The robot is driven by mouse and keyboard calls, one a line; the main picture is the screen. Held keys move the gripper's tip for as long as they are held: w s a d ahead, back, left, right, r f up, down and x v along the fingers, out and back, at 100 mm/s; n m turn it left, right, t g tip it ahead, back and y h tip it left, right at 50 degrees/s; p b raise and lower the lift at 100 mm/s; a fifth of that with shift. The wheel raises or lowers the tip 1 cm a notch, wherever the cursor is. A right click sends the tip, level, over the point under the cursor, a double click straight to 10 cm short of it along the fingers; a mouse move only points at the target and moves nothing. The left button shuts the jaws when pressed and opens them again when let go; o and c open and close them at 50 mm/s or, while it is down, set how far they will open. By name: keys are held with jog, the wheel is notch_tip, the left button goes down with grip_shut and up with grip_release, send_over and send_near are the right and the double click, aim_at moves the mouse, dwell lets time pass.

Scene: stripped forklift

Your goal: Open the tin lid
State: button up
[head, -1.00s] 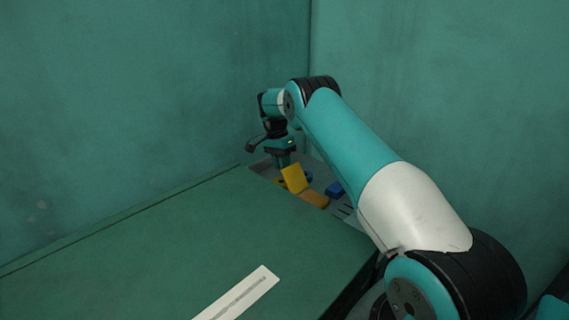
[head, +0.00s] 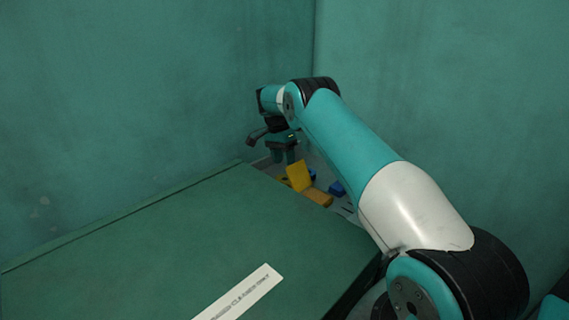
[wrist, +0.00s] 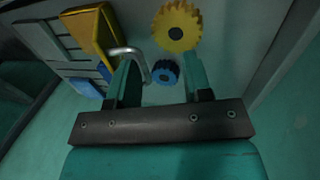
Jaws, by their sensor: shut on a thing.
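The tin is a yellow box (head: 317,197) on the grey surface, with its yellow lid (head: 299,176) standing tilted up. In the wrist view the yellow lid (wrist: 98,30) is at upper left, beside a bent metal handle (wrist: 133,52). My gripper (wrist: 160,68) has its two green fingers around the handle's end, and the handle runs along the left finger. The exact contact is hard to see. In the head view my gripper (head: 283,157) is just above and left of the lid, partly in shadow.
A yellow gear (wrist: 177,27) and a smaller blue gear (wrist: 165,73) lie on the grey panel. A blue block (head: 337,188) is right of the tin. A green cover (head: 180,235) with a white label (head: 240,293) fills the front. Green walls close in behind.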

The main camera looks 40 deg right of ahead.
jog(key=p+v, duration=0.6)
jog(key=shift+f, duration=0.1)
dwell(0.5)
